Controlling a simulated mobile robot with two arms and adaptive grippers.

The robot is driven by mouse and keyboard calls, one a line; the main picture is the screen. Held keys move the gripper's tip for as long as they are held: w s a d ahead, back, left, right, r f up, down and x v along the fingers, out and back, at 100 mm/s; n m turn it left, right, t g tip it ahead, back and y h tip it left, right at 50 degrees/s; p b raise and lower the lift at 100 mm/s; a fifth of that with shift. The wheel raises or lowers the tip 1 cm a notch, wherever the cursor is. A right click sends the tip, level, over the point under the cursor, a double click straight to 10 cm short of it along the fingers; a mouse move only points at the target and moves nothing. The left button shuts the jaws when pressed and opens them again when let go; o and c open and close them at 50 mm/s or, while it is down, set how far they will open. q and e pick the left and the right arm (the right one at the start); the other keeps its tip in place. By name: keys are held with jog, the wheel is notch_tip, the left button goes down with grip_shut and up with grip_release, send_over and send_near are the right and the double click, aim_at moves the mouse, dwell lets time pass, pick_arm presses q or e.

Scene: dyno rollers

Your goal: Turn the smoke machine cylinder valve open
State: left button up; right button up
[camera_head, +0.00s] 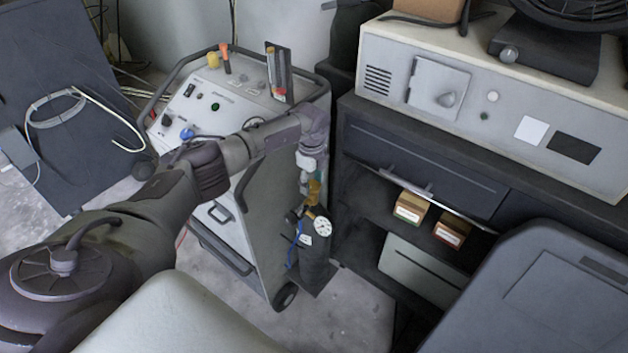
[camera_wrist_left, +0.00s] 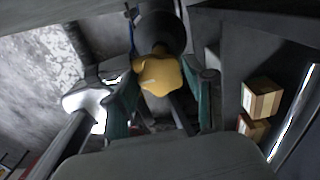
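The smoke machine cylinder (camera_head: 316,262) is dark and stands upright at the machine's right side, with a round white gauge (camera_head: 323,226) near its top. Its yellow valve knob (camera_head: 314,188) is partly hidden under my left gripper (camera_head: 310,178), which points down at it. In the left wrist view the yellow knob (camera_wrist_left: 158,75) lies between the two green-padded fingers of my left gripper (camera_wrist_left: 160,92). The fingers stand apart on either side of the knob; whether they touch it is not clear. My right gripper is not in view.
The smoke machine (camera_head: 240,215) is a wheeled cabinet with knobs on top. A dark workbench (camera_head: 420,160) stands close on the right, with small boxes (camera_head: 410,207) on its shelf. A grey case (camera_head: 560,290) fills the lower right. Some floor is clear in front of the machine.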

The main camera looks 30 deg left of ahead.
aim_at(313, 185)
pick_arm(q)
jog(key=shift+o, duration=1.2)
jog(key=shift+w+d, duration=0.15)
jog(key=shift+w, duration=0.1)
jog(key=shift+o, duration=0.8)
jog(key=shift+w, duration=0.2)
jog(key=shift+s, duration=0.1)
jog(key=shift+f, duration=0.1)
jog(key=shift+s+m+b, duration=0.1)
jog(key=shift+m+b, duration=0.3)
jog(key=shift+s+f+m+b, duration=0.1)
jog(key=shift+m+b, duration=0.25)
jog(key=shift+m, duration=0.05)
jog(key=m+b, duration=0.3)
jog(key=m, duration=0.3)
jog(key=shift+b, duration=0.4)
jog(key=m+b, duration=0.3)
jog(key=m, duration=0.3)
notch_tip(313, 185, up, 14)
jog(key=p, duration=1.1)
